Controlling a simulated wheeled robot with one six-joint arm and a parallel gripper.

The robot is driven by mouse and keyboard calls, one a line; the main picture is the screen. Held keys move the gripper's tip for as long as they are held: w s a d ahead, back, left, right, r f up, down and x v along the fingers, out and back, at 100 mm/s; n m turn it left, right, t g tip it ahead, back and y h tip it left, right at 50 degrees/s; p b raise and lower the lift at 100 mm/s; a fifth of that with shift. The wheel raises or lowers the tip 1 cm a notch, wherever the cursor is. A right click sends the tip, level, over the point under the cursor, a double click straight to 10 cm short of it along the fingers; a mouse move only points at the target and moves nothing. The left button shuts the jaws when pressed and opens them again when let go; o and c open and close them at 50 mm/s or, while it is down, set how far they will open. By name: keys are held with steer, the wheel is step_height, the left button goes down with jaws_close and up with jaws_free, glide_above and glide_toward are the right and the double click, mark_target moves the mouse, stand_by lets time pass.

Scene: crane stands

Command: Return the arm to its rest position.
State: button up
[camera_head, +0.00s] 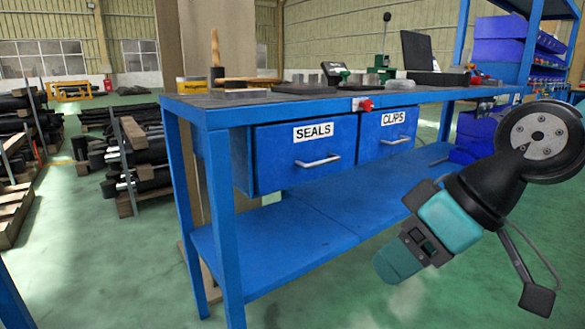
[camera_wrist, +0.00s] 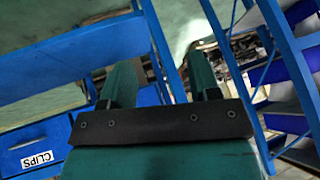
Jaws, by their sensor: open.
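My arm reaches in from the right in the head view, with my gripper (camera_head: 398,262) pointing down and left in front of the bench's right part. It appears apart from the bench. In the wrist view, the two teal fingers of my gripper (camera_wrist: 161,80) stand apart with nothing held between them. The blue workbench (camera_head: 290,228) has two closed drawers, the SEALS drawer (camera_head: 290,165) and the CLIPS drawer (camera_head: 372,142). The CLIPS drawer also shows tilted at the lower left of the wrist view (camera_wrist: 62,146).
A rack of blue bins (camera_head: 500,45) stands at the right. Pallets of dark rollers (camera_head: 150,150) lie at the left. Green floor is clear before the bench.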

steer(key=s+d+f+m+g+h+p, duration=0.1)
steer(key=s+d+f+m+g+h, duration=0.15)
steer(key=s, duration=0.75)
step_height(320, 180, up, 38)
steer(key=p, duration=3.8)
steer(key=shift+w+a+n, duration=0.25)
steer(key=shift+a+n, duration=0.05)
steer(key=shift+n, duration=0.05)
